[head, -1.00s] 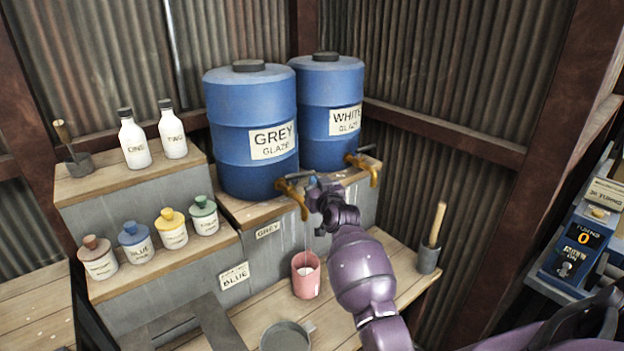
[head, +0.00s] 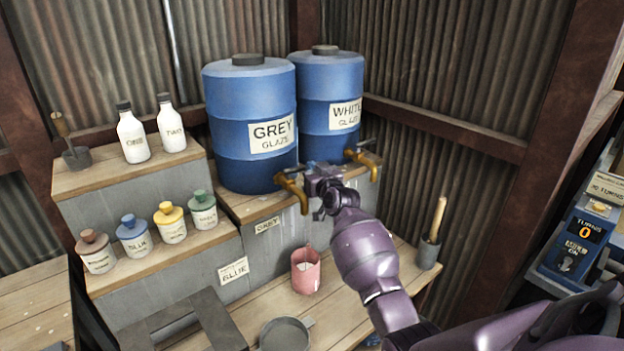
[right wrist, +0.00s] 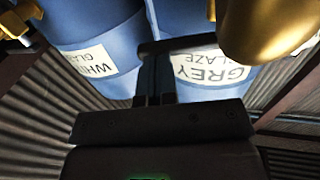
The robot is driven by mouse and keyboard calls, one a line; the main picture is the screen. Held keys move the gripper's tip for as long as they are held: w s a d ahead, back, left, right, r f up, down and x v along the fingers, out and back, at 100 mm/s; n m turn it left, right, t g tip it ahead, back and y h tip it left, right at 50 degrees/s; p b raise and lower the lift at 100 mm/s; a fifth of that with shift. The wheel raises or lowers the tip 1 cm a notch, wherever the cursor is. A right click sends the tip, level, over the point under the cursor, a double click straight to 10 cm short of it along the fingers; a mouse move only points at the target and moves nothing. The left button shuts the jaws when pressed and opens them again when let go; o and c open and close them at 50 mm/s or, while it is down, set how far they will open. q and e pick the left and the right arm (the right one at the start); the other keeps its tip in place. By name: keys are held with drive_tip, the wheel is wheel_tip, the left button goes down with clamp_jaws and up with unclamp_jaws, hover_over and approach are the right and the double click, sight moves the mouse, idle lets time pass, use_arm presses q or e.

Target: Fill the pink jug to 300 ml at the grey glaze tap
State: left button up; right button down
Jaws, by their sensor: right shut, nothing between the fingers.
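The pink jug (head: 305,279) stands upright on the lower wooden bench, below the brass grey glaze tap (head: 291,186). A pale patch shows at its mouth; its fill level and any marks are too small to read. The tap sticks out from the blue GREY GLAZE drum (head: 250,110). My right gripper (head: 318,172) is shut and empty beside this tap, at its handle. In the right wrist view its fingers (right wrist: 155,78) are together against or just under the dark handle bar (right wrist: 182,43), with the brass tap body to the right. I cannot tell if they touch. My left gripper is out of view.
The WHITE GLAZE drum (head: 332,90) and its brass tap (head: 365,163) are just right of my gripper. A grey pan (head: 284,335) lies in front of the jug. Lidded jars (head: 131,236) and white bottles (head: 131,135) stand on steps at left. A holder with a wooden-handled tool (head: 430,250) stands right.

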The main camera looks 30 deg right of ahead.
use_arm(q)
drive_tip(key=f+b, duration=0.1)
drive_tip(key=b, duration=0.1)
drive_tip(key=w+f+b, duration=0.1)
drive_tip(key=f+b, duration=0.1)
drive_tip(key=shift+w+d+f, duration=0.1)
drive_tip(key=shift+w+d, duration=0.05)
use_arm(e)
drive_tip(key=n+y, duration=0.1)
drive_tip(key=w+f+y, duration=0.1)
drive_tip(key=shift+w+d+n+y, duration=0.2)
drive_tip(key=shift+d+n+y, duration=0.2)
